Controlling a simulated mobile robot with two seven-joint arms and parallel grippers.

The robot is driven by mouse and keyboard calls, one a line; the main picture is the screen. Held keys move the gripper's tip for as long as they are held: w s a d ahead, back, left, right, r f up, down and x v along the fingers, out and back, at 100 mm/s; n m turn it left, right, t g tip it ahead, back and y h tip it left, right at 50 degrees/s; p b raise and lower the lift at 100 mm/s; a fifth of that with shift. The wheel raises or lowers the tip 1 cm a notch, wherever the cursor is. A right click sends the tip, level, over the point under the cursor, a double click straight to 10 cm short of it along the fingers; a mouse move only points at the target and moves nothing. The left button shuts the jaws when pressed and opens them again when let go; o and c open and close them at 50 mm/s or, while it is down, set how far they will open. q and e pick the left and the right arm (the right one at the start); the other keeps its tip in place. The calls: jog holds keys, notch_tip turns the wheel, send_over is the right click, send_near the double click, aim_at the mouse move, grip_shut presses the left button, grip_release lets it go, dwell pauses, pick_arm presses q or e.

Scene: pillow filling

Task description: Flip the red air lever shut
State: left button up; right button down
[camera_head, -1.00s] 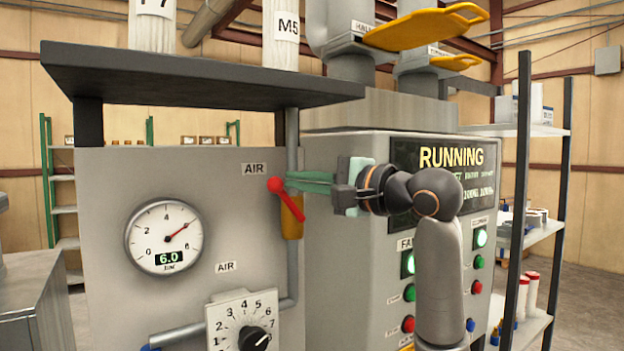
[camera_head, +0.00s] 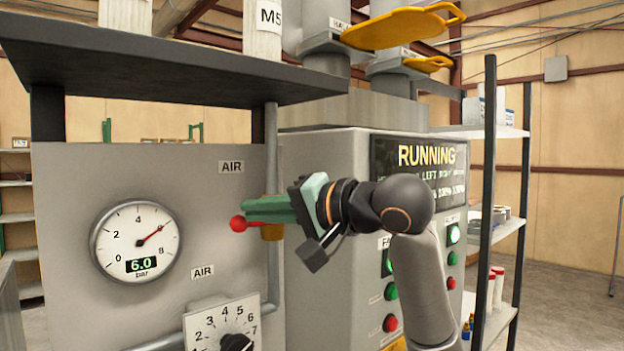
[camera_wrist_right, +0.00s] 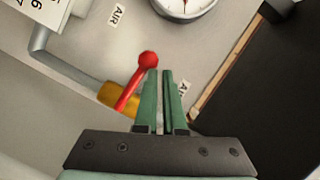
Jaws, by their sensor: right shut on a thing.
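The red air lever (camera_head: 238,223) has a round ball end and sits on the orange valve body (camera_head: 272,232) of the vertical pipe. In the head view it points left, nearly level, across the pipe. My right gripper (camera_head: 246,209) has its green fingers just above the lever and hides part of it. In the right wrist view the fingers (camera_wrist_right: 165,74) are close together with a narrow gap. The lever (camera_wrist_right: 134,83) shows along the left finger there, its ball beside the tip. The gripper is shut on it, though the contact is hard to see. My left gripper is not in view.
The round gauge (camera_head: 136,243) reads 6.0 bar. A numbered dial (camera_head: 222,326) is below. A dark shelf (camera_head: 170,70) overhangs the panel. The machine's screen (camera_head: 419,170), reading RUNNING, is behind my right arm.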

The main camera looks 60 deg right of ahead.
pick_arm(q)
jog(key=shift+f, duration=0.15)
pick_arm(e)
jog(key=shift+w+a+f, duration=0.15)
jog(key=shift+a+f, duration=0.15)
dwell(0.4)
